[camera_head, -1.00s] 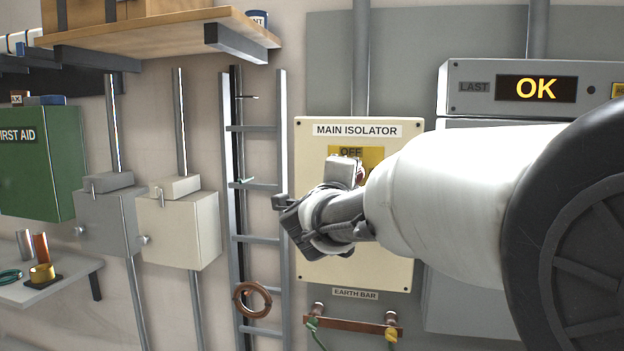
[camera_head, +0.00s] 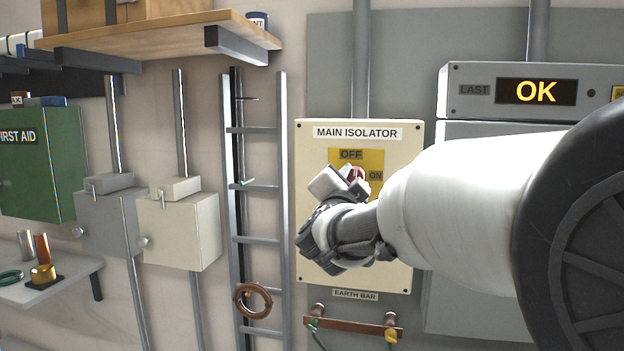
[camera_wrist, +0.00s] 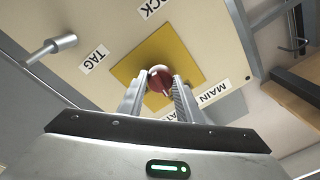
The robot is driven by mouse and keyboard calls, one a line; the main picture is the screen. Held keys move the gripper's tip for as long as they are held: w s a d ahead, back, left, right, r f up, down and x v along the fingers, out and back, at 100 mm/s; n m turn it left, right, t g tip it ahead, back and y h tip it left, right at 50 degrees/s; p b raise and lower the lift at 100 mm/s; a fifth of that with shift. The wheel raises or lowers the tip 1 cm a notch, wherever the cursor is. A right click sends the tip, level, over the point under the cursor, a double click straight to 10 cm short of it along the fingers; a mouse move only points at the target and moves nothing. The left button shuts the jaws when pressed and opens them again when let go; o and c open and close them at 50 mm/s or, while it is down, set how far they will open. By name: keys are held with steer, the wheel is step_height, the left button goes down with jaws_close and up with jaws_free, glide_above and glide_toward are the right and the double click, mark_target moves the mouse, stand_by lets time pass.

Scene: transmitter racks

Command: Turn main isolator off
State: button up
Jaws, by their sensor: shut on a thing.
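The main isolator (camera_head: 312,250) is a cream wall panel with a yellow plate (camera_head: 374,160). The plate has an OFF label (camera_head: 351,154) at its top and an ON label (camera_head: 376,175) at its right. A red knob (camera_head: 355,173) sits on the plate, mostly hidden behind my gripper (camera_head: 349,177). In the wrist view, the red knob (camera_wrist: 159,79) is between the two fingers of my gripper (camera_wrist: 159,86), which are shut on it. The OFF and ON labels do not show there, so the knob's exact pointing is unclear.
A metal peg (camera_wrist: 50,49) sticks out beside the TAG label in the wrist view. Below the panel is a copper earth bar (camera_head: 352,326). A ladder-like rack (camera_head: 283,150) stands left of it, and a grey unit showing OK (camera_head: 537,92) is at the right.

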steer(key=shift+r+n, duration=0.1)
steer(key=shift+n, duration=0.6)
steer(key=o, duration=1)
steer(key=shift+d, duration=0.1)
steer(key=shift+o, duration=0.2)
